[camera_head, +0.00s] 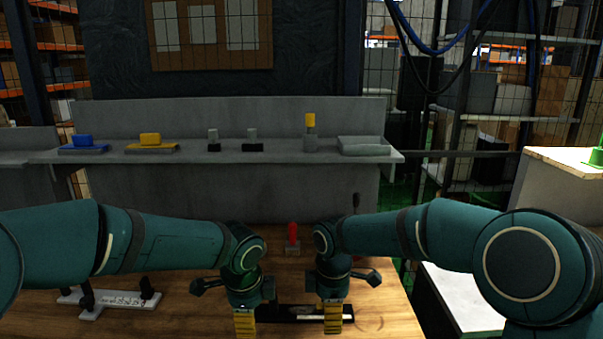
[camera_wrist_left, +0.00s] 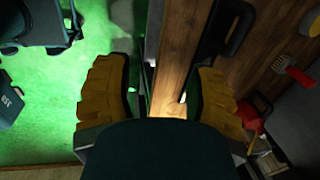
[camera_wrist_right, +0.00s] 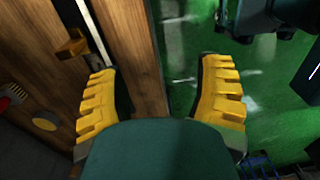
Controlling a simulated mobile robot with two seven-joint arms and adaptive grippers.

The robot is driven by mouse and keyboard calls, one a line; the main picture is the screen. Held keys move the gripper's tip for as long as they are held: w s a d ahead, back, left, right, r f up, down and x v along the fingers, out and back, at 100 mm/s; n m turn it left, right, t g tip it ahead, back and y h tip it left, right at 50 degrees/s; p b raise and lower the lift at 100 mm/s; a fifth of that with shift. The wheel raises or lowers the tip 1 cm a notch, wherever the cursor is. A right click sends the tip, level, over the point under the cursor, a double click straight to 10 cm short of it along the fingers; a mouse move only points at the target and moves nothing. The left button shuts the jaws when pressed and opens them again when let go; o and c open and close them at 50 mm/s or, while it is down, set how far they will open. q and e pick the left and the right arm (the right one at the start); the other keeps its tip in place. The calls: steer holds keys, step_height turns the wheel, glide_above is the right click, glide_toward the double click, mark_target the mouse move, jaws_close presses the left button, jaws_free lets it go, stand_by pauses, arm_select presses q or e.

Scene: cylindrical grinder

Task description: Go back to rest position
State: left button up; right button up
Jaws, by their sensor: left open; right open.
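My left gripper (camera_head: 244,322) hangs pointing down over the front of the wooden table, left of centre in the head view. In the left wrist view its yellow fingers (camera_wrist_left: 158,100) are wide apart with nothing between them. My right gripper (camera_head: 333,318) hangs pointing down a little to its right. In the right wrist view its yellow fingers (camera_wrist_right: 165,95) are also apart and empty. Both wrist views look down past the table edge onto a green floor.
The wooden table (camera_head: 375,315) carries a white fixture (camera_head: 110,299) at left, a black bar (camera_head: 290,313) between the grippers and a red-handled part (camera_head: 292,238) behind. A grey shelf (camera_head: 210,157) with blue and yellow blocks stands at the back. A pale cabinet (camera_head: 560,190) is at right.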

arm_select(q)
steer(key=s+d+f+n+g+h, duration=0.1)
steer(key=s+d+f+n+h, duration=0.15)
steer(key=f, duration=0.45)
steer(key=s+d+f+n+g+h, duration=0.1)
steer(key=s+f+n, duration=0.15)
steer(key=f, duration=0.45)
arm_select(e)
steer(key=s+f+m+y, duration=0.1)
steer(key=s+f+m, duration=0.2)
steer(key=f, duration=0.4)
steer(key=s+f+m+y, duration=0.2)
steer(key=f+m, duration=0.1)
steer(key=f, duration=0.4)
arm_select(q)
steer(key=s+a+f+n+t, duration=0.1)
steer(key=s+a+f+n, duration=0.2)
steer(key=s+f+n, duration=1.1)
steer(key=shift+f+n, duration=0.15)
steer(key=shift+n, duration=0.25)
arm_select(e)
steer(key=s+d+f+m, duration=0.2)
steer(key=s+f+m, duration=0.3)
steer(key=s+m, duration=0.2)
steer(key=s+d+f+m+t+y, duration=0.1)
steer(key=s+f+m, duration=0.5)
steer(key=s, duration=0.4)
steer(key=shift+d+f+m+t, duration=0.25)
steer(key=shift+d+m+t, duration=0.05)
steer(key=shift+d+m, duration=0.1)
